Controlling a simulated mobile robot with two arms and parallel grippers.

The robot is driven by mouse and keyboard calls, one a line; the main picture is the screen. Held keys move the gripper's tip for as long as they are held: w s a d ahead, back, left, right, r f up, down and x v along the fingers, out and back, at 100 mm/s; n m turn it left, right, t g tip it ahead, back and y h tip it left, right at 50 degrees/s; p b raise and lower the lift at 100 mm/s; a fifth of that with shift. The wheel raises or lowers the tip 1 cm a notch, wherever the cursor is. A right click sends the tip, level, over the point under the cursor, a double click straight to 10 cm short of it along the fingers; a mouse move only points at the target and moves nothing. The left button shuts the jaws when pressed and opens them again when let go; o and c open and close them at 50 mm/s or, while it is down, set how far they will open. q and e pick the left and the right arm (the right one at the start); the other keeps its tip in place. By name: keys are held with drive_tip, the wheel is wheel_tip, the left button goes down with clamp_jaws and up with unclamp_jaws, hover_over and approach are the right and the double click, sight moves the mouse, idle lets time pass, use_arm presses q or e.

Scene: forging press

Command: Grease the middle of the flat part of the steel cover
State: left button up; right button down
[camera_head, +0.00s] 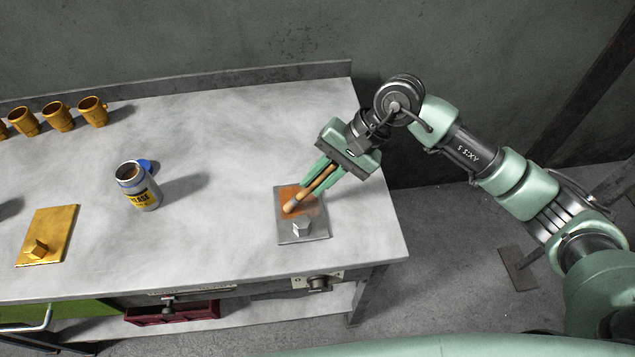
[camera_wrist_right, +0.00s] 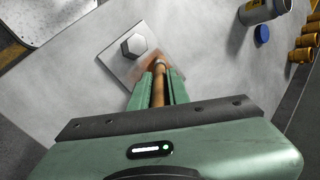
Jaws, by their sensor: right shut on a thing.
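The steel cover (camera_head: 289,229) is a grey square plate with a block-like knob (camera_head: 302,228) near its front edge; it lies flat near the right end of the table. A brown-orange smear (camera_head: 309,203) covers part of its flat area. My right gripper (camera_head: 320,181) is shut on a wooden-handled tool (camera_head: 297,202), tilted down, its tip on or just above the smear. The cover (camera_wrist_right: 112,60) and tool (camera_wrist_right: 158,85) also show in the right wrist view; the tool's tip is hard to make out. An open grease can (camera_head: 139,188) stands left of the cover. My left gripper is not in view.
A blue lid (camera_head: 147,165) lies behind the can. A brass cover (camera_head: 50,232) with a knob lies at the left. The table (camera_head: 230,150) is clear between can and cover.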

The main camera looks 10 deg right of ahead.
drive_tip(key=shift+r, duration=1.5)
